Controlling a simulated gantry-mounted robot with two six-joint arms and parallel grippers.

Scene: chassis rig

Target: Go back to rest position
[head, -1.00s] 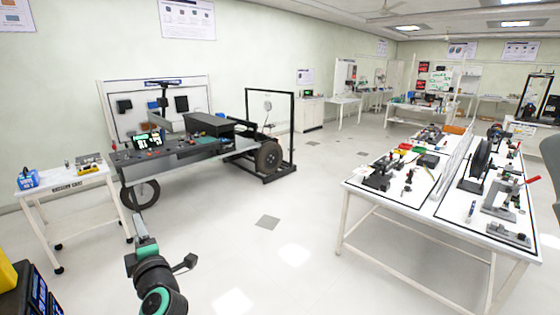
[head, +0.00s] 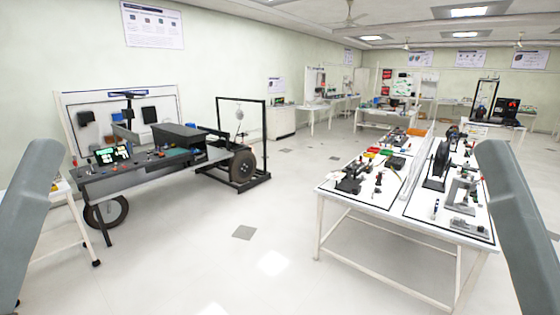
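Neither of my grippers is in view. A grey link of my own left arm stands raised at the left edge, and a grey link of my own right arm stands at the right edge. Both run out of the picture, so what the grippers do or hold is hidden.
A vehicle chassis rig (head: 150,160) with wheels stands at the left. A white cart (head: 62,222) is partly hidden behind my left link. A white workbench (head: 333,200) with tools and fixtures stands at the right. The floor (head: 190,270) between them is clear.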

